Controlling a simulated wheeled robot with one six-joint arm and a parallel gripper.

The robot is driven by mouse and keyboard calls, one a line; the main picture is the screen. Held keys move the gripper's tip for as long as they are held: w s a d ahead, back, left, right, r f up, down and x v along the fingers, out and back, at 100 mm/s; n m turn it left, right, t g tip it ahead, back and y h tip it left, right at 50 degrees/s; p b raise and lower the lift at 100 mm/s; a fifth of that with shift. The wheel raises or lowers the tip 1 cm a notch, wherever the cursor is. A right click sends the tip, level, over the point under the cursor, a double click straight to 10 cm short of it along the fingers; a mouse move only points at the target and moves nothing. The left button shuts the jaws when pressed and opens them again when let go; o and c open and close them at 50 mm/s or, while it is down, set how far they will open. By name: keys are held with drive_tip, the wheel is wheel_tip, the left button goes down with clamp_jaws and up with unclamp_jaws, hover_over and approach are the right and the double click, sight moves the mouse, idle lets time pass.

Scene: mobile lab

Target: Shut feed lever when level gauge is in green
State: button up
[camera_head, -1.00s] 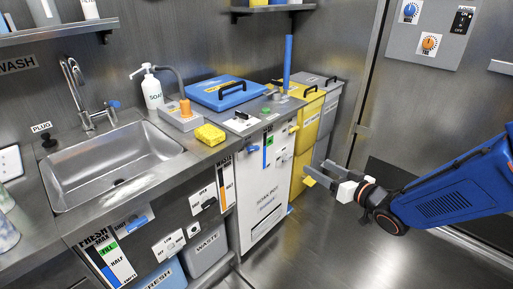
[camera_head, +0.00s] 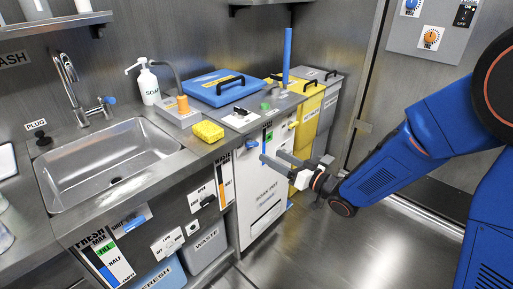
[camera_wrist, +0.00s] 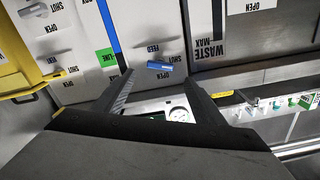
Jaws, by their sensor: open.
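The feed lever (camera_head: 252,145) is a small blue handle on the white cabinet front, left of the level gauge. In the wrist view, which is upside down, the lever (camera_wrist: 159,66) lies roughly crosswise beside the FEED label. The level gauge (camera_wrist: 108,22) shows a blue column reaching about the edge of its green LINE mark (camera_wrist: 105,62); a finger hides part of this area, so I cannot tell the exact level. My gripper (camera_head: 271,156) is open and empty in front of the cabinet. In the wrist view, the fingertips of my gripper (camera_wrist: 158,76) appear either side of the lever, not visibly touching it.
The sink (camera_head: 105,165) and counter are at left, with a yellow sponge (camera_head: 208,131) near the edge. Yellow (camera_head: 305,110) and grey bins stand right of the cabinet. A round dial (camera_wrist: 180,114) shows between my fingers. Floor in front is clear.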

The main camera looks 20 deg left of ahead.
sight(254, 146)
drive_tip(key=x, duration=0.9)
drive_tip(key=c, duration=1.1)
